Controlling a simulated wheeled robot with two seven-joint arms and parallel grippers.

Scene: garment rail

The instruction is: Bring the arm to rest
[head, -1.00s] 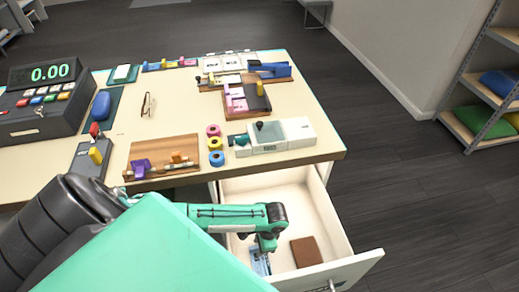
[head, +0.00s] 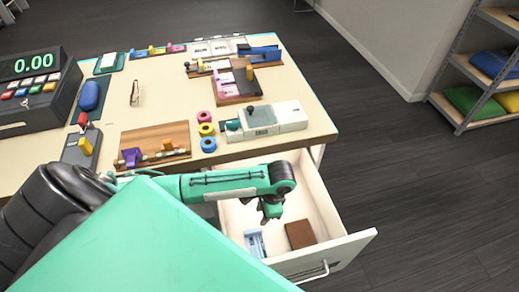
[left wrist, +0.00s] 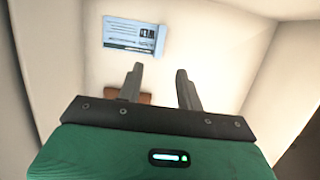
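My left arm reaches in from the left over the open drawer. My left gripper (head: 270,212) hangs above the drawer, pointing down. In the left wrist view the gripper (left wrist: 158,82) has its two fingers apart, with nothing between them. A blue-and-white packet (head: 255,243) lies on the drawer floor; it also shows in the left wrist view (left wrist: 130,35), beyond the fingertips. A brown block (head: 300,234) lies to its right, and in the left wrist view it is mostly hidden behind the fingers. My right gripper is in neither view.
The drawer (head: 322,206) is pulled out from under a cream counter (head: 160,85). On the counter stand a cash register (head: 35,95), a grey-white device (head: 262,118), several coloured rings (head: 206,129) and wooden boards (head: 155,140). A shelf (head: 470,90) stands at the right. The floor between is clear.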

